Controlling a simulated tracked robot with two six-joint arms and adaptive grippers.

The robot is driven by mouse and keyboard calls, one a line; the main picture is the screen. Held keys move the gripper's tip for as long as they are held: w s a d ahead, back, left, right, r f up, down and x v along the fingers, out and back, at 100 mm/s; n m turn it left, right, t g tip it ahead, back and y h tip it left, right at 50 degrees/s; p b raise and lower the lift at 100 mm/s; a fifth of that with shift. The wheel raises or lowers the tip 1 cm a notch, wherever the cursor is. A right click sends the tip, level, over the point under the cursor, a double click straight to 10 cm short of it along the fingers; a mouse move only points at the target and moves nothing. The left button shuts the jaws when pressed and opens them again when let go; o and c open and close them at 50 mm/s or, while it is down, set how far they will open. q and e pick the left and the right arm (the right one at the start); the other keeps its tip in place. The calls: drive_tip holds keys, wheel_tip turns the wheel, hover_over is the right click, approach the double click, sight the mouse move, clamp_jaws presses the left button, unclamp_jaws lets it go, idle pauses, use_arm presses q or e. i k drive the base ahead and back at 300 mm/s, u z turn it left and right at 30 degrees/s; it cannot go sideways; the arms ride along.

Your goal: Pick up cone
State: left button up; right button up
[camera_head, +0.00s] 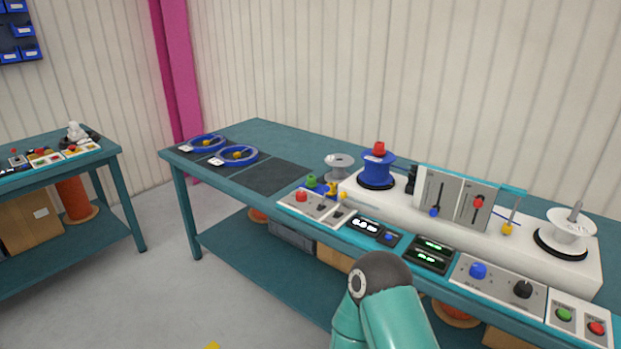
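A small red piece, which looks like the cone (379,148), sits upright on top of a blue reel (378,168). The reel stands on a black disc at the left end of the white machine (460,228) on the teal bench. The red piece is too small to make out its exact shape. A teal link of one of my arms with a dark joint rises at the bottom centre, in front of the bench. Neither of my grippers is in view, so what they hold is hidden.
A grey reel (339,166) stands left of the blue one. Control panels (498,280) line the bench's front edge. Blue rings (233,157) lie at the far left. The floor (180,290) between the benches is mostly clear.

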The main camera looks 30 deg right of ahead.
sight(332, 191)
drive_tip(key=i, duration=2.35)
drive_tip(key=u, duration=1.45)
drive_tip(key=i, duration=0.1)
drive_tip(key=z, duration=3.2)
drive_tip(key=k, duration=0.4)
drive_tip(key=z, duration=0.25)
drive_tip(key=i, duration=0.4)
drive_tip(key=u, duration=0.15)
